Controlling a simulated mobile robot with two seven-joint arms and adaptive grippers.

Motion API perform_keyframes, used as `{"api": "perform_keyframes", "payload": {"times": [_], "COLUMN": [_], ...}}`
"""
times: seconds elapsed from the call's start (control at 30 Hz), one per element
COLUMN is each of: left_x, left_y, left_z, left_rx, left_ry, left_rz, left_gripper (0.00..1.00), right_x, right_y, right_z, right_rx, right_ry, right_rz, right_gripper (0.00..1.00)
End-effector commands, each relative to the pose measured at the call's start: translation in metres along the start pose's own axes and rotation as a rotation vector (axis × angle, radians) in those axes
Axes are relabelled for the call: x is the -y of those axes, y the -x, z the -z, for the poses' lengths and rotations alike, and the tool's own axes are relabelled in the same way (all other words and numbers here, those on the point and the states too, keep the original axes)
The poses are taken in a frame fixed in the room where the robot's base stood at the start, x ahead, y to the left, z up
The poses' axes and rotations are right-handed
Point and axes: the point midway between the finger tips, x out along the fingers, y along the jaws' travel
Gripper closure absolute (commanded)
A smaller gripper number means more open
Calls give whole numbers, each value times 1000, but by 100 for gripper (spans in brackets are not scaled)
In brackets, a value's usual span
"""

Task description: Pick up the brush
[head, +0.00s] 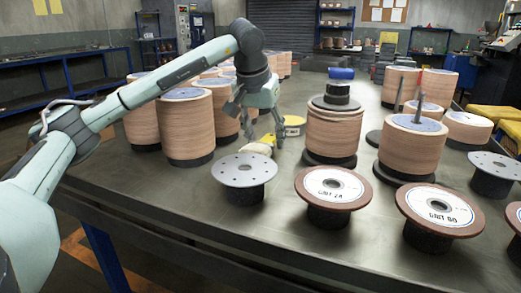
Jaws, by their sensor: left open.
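My left gripper (260,124) hangs open over the middle of the table, fingers pointing down. A small pale cream object with a yellow part (258,148) lies on the table just below and between its fingers. It may be the brush, but it is small and partly covered by the fingers, so I cannot tell for certain. I cannot tell whether the fingers touch it. My right gripper does not show.
A yellow-and-white round item (293,121) sits just right of the gripper. Tall disc stacks (187,127) stand to the left and another stack (333,133) to the right. A grey spool (244,170) and labelled discs (331,187) line the front. The table's front left (150,190) is bare.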

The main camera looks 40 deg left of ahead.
Motion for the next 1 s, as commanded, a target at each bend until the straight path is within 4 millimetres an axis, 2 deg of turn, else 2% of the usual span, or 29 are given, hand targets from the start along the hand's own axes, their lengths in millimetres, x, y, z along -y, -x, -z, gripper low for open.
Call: {"api": "perform_keyframes", "payload": {"times": [0.1, 0.3, 0.73, 1.0], "left_x": [0, 0, 0, 0], "left_y": [-7, -8, -8, -6], "left_z": [0, 0, 0, 1], "left_rx": [-1, -1, -1, -2], "left_ry": [0, 0, 1, 1], "left_rz": [0, 0, 0, 0], "left_gripper": [48, 48, 100, 100], "right_x": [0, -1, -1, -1], "right_y": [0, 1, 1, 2], "right_z": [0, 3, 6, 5], "right_rx": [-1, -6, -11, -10], "right_ry": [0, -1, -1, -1], "right_rz": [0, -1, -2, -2], "right_gripper": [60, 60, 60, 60]}}
